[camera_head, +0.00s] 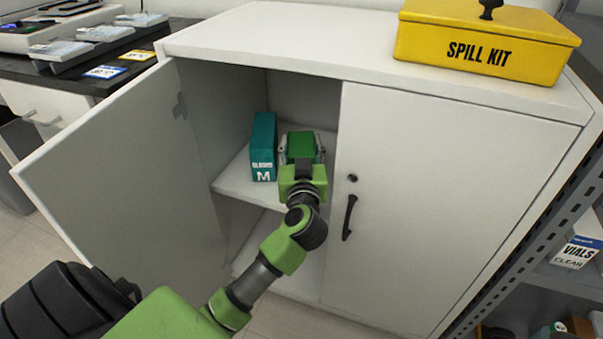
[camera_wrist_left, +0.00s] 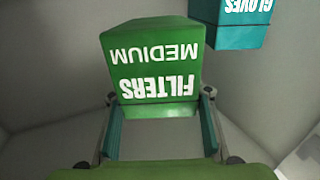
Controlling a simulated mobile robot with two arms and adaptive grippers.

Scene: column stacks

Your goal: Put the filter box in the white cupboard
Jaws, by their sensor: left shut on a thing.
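The green filter box (camera_wrist_left: 152,62), printed "FILTERS MEDIUM", is held between the fingers of my left gripper (camera_wrist_left: 160,125). In the head view the green box (camera_head: 302,146) is inside the open left side of the white cupboard (camera_head: 230,30), over the middle shelf (camera_head: 235,185). My left gripper (camera_head: 301,155) is shut on it, reaching in from the front. I cannot tell whether the box touches the shelf. The cupboard's left door (camera_head: 110,160) stands wide open; its right door (camera_head: 430,190) is shut. My right gripper is not in view.
A teal gloves box (camera_head: 263,147) marked "M" stands on the shelf just left of the filter box. A yellow spill kit (camera_head: 485,40) sits on the cupboard top. A dark bench (camera_head: 60,75) is at left, a metal rack (camera_head: 540,210) at right.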

